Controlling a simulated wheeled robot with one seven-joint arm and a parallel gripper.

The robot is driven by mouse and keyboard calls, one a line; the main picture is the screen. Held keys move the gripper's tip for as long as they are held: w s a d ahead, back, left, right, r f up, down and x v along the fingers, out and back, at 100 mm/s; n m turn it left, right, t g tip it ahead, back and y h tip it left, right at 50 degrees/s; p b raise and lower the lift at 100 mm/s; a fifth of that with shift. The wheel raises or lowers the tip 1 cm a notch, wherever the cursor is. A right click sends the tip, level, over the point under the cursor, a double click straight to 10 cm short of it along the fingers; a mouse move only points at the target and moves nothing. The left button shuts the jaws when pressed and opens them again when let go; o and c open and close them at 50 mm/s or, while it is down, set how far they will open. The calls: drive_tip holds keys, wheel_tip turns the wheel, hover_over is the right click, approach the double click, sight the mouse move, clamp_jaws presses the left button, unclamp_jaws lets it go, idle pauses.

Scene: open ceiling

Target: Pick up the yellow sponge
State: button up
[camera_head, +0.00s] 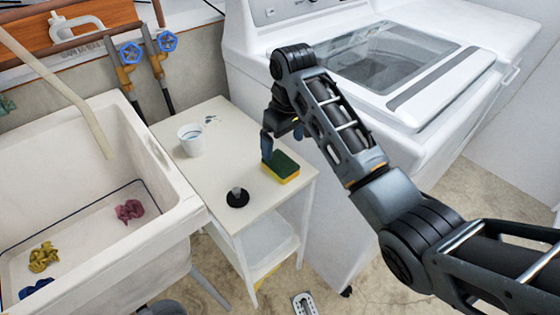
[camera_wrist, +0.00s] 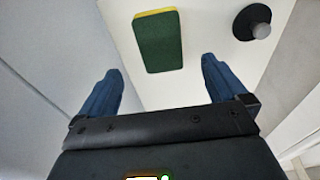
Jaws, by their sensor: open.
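The yellow sponge (camera_head: 281,168) has a dark green scrub layer on top and lies flat on the small white table (camera_head: 222,165), near its right edge. In the wrist view the sponge (camera_wrist: 158,42) shows mostly its green face, with a yellow edge at the top. My gripper (camera_head: 282,140) is above the table near the sponge. In the wrist view my gripper (camera_wrist: 160,82) is open, its two blue fingers apart and nothing between them. The sponge lies beyond the fingertips, roughly centred between them.
A black sink plug (camera_head: 238,198) lies on the table left of the sponge; it also shows in the wrist view (camera_wrist: 252,22). A white mug (camera_head: 191,140) stands farther back. A white washing machine (camera_head: 400,60) is to the right, and a utility sink (camera_head: 165,220) with crumpled cloths is to the left.

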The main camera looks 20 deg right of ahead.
sight(281, 162)
drive_tip(key=shift+w+a+f, duration=0.1)
drive_tip(key=shift+w+f, duration=0.05)
drive_tip(key=shift+f, duration=1.65)
drive_tip(key=shift+w+a+f, duration=0.1)
drive_tip(key=shift+w+f, duration=0.05)
drive_tip(key=shift+f, duration=1.6)
drive_tip(key=c, duration=1.1)
wheel_tip(281, 162, up, 10)
drive_tip(key=o, duration=0.4)
drive_tip(key=c, duration=0.4)
drive_tip(key=shift+o, duration=0.2)
